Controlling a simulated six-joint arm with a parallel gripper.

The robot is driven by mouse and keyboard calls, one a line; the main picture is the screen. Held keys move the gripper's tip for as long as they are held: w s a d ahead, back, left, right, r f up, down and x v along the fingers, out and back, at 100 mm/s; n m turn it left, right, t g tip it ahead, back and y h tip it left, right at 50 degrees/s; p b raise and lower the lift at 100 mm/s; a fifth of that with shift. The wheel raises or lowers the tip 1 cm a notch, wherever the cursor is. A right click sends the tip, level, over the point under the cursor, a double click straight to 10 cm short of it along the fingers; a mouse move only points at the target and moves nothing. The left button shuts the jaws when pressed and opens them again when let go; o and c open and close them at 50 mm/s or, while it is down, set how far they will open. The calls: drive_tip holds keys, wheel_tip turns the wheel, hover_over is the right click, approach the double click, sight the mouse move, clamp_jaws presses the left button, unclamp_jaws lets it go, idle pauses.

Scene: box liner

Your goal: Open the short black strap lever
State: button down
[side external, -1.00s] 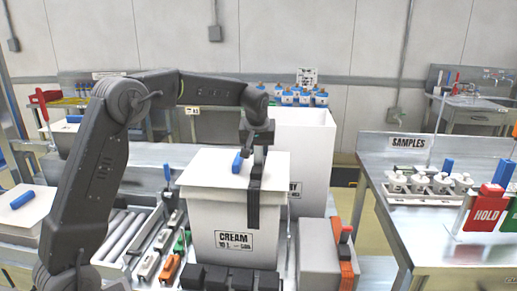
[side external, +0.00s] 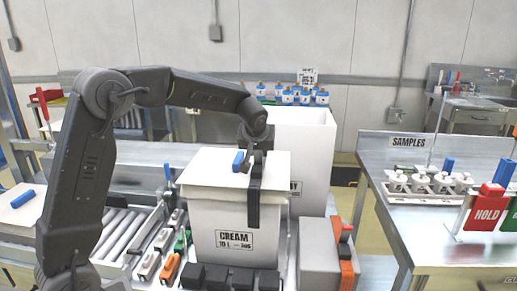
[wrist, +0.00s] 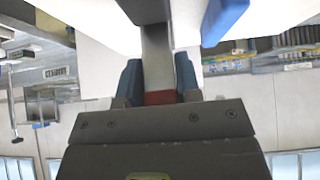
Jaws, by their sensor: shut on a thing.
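The white bucket marked CREAM (side external: 205,215) stands closed, with a white lid (side external: 205,165). A short black strap (side external: 253,205) runs over the lid's right edge and down the front. My gripper (side external: 254,158) is at the strap's upper end, over the lid. In the wrist view, the blue-padded fingers of my gripper (wrist: 159,82) are shut around a grey bar with a dark red end (wrist: 160,97), which appears to be the strap lever. In the side view the fingers partly hide the lever, so its angle is hard to read.
A tall white bin (side external: 305,150) stands behind right. A grey box with an orange strap (side external: 325,255) is at right. Black blocks (side external: 215,278) line the front.

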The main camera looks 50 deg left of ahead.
drive_tip(key=c, duration=0.8)
unclamp_jaws()
drive_tip(key=v, duration=1.4)
drive_tip(key=shift+s+d+f, duration=0.1)
drive_tip(key=s+d+f+m+h, duration=0.1)
drive_tip(key=s+d+f+m, duration=0.2)
drive_tip(key=s, duration=0.5)
drive_tip(key=s+d+f+m+h, duration=0.2)
drive_tip(key=s+d+f+m, duration=0.1)
drive_tip(key=s, duration=0.5)
drive_tip(key=s+d+f+m+h, duration=0.2)
drive_tip(key=s+d+f+m, duration=0.1)
drive_tip(key=s, duration=0.6)
drive_tip(key=shift+d+f, duration=0.3)
drive_tip(key=shift+d, duration=0.55)
